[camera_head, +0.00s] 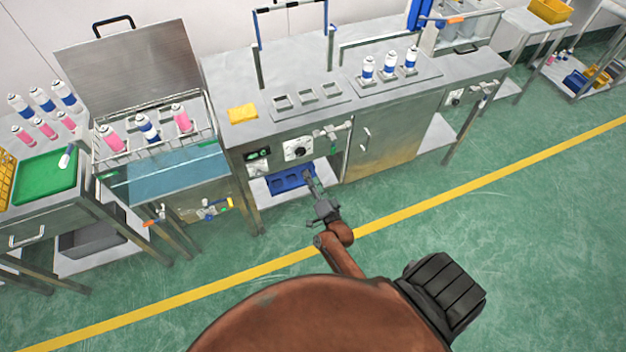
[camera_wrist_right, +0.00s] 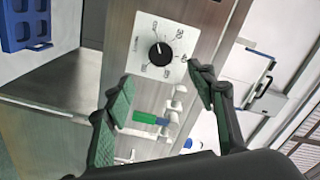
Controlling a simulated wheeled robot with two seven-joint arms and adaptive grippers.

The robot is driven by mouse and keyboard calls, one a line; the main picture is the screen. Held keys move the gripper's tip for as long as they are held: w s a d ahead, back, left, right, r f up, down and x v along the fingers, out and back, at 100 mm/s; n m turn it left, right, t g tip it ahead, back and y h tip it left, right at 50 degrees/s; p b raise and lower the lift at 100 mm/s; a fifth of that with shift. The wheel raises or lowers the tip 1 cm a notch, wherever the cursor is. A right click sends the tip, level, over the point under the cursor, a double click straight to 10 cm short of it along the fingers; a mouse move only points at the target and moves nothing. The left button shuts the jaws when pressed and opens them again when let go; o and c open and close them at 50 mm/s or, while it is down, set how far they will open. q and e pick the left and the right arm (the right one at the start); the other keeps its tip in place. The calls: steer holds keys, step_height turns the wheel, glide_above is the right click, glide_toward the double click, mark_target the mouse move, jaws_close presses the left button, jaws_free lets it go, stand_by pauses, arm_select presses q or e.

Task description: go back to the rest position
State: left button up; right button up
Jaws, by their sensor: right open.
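My right gripper (camera_head: 314,182) is in front of the grey workbench, just below its control panel, at the end of my brown arm. In the right wrist view my right gripper (camera_wrist_right: 164,82) has its two dark green-padded fingers spread apart, with nothing held between them. Past the fingers are a dial (camera_wrist_right: 160,47) with a black knob and a white pipe valve with a green and blue part (camera_wrist_right: 150,119). The dial also shows in the head view (camera_head: 298,150). My left gripper is not in view.
A blue tray (camera_head: 286,183) lies on the shelf under the bench, close to my gripper. Three blue-white cans (camera_head: 367,69) stand on the bench top. A water bath (camera_head: 180,176) with pink and blue cans stands left. The green floor (camera_head: 480,230) in front is clear.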

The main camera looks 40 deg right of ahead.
stand_by(0.4)
steer(key=s+a+f+n+g+y, duration=0.1)
steer(key=s+a+f+n+g, duration=0.15)
steer(key=s+f, duration=0.6)
steer(key=s+a+f+n+g+y, duration=0.25)
steer(key=s+f, duration=0.25)
steer(key=f, duration=0.6)
steer(key=s+a+f+n+g+y, duration=0.1)
steer(key=s+a+f+n+g, duration=0.2)
steer(key=s+f, duration=0.5)
steer(key=s+f+n+g, duration=0.2)
steer(key=s+f, duration=0.3)
steer(key=s, duration=0.7)
steer(key=s+d+f+n+g, duration=0.1)
steer(key=s+f+n+g, duration=0.2)
steer(key=s+f, duration=0.3)
steer(key=s+f+n+g, duration=0.3)
steer(key=s+f, duration=0.2)
steer(key=s, duration=1.2)
steer(key=shift+s+d+f+g, duration=0.3)
steer(key=shift+g, duration=0.1)
steer(key=shift+c, duration=0.4)
